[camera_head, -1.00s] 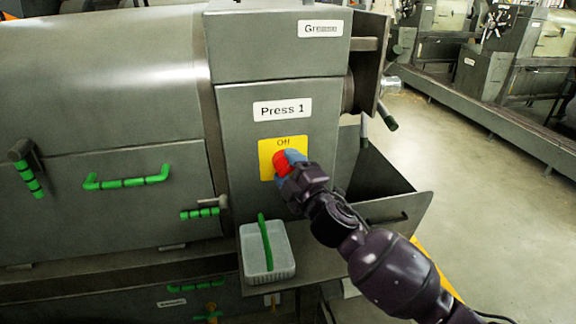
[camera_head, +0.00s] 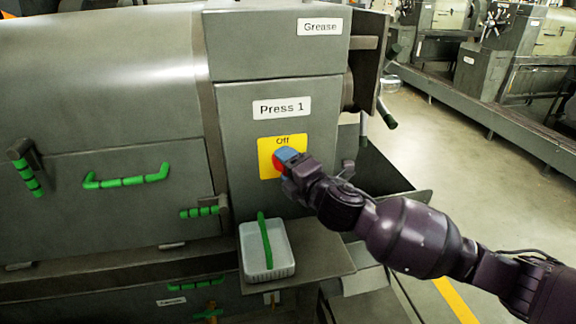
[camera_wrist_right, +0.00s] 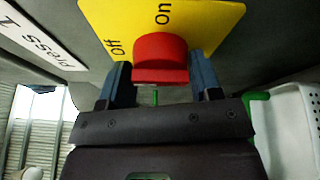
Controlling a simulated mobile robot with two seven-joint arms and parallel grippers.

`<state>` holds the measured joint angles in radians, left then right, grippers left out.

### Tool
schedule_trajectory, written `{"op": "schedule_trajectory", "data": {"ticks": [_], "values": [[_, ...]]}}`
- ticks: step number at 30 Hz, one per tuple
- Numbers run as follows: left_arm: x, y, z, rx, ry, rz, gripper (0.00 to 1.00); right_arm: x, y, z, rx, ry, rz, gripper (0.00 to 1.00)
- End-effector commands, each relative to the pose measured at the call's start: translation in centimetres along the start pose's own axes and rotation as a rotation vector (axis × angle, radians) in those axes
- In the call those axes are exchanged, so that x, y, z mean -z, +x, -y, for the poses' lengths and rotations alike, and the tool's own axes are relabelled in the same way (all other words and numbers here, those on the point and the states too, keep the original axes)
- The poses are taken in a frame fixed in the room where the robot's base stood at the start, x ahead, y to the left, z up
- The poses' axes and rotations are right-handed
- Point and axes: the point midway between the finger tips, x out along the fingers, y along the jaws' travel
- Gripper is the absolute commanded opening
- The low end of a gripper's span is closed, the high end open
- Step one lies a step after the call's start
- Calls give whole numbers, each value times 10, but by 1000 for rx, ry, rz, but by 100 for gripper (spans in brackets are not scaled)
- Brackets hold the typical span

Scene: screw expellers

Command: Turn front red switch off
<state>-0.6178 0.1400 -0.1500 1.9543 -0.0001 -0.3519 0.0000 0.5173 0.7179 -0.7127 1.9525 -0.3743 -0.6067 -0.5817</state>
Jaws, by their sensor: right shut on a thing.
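The red switch (camera_head: 277,166) is a round knob on a yellow plate (camera_head: 265,160) under the "Press 1" label. In the head view my right gripper (camera_head: 285,158) covers much of it. In the right wrist view the red knob (camera_wrist_right: 160,58) sits between the two blue-grey fingers of my right gripper (camera_wrist_right: 162,78), which is shut on it. The plate (camera_wrist_right: 205,20) reads "Off" at the knob's left and "On" above it in that view. I cannot tell which mark the knob points to. My left gripper is not in view.
Green handles (camera_head: 125,181) stick out from the machine at left. An open metal trough lies behind my right arm. Clear floor (camera_head: 480,180) lies to the right.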

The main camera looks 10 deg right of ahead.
Motion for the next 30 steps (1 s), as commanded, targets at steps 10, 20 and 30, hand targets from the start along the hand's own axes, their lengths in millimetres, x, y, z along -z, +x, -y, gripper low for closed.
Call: {"op": "schedule_trajectory", "data": {"ticks": [10, 20, 30], "values": [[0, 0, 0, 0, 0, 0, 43, 2, -1, 7, 13, -4, -4, 35], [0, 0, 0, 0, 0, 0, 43, 1, -1, 3, 6, -3, -2, 80], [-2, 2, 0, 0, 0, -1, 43, 1, -19, 3, 4, -1, -3, 80]]}}
